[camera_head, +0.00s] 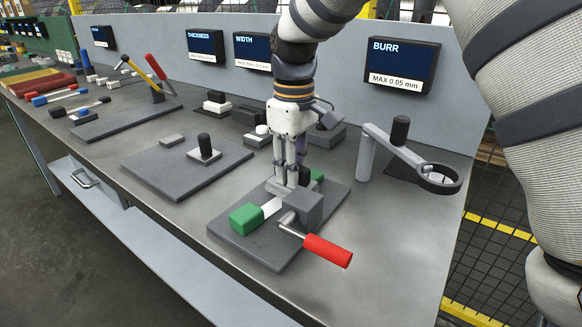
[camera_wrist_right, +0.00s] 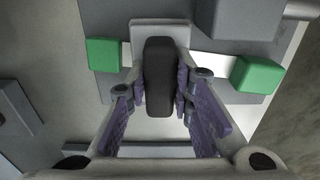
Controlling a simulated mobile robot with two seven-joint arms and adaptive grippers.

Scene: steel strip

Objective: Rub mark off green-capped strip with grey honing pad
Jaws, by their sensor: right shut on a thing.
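The strip (camera_head: 271,207) is pale metal with a green cap at each end, lying on a dark grey plate. The near cap (camera_head: 246,218) is clear, and the far one is partly behind my fingers. The wrist view shows the strip (camera_wrist_right: 212,66) and both caps. My right gripper (camera_head: 292,178) is shut on the dark upright handle of the honing pad (camera_wrist_right: 158,78). The pad's light grey base (camera_head: 279,189) is over the strip's middle; whether it touches is unclear. No mark shows; the pad may hide it. My left gripper is not in view.
A grey clamp block (camera_head: 303,206) with a red handle (camera_head: 328,250) stands close beside the strip. A ring-lens stand (camera_head: 438,178) is at right. Another plate (camera_head: 160,172) at left holds a black-knobbed block (camera_head: 204,150). The bench's front right is clear.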

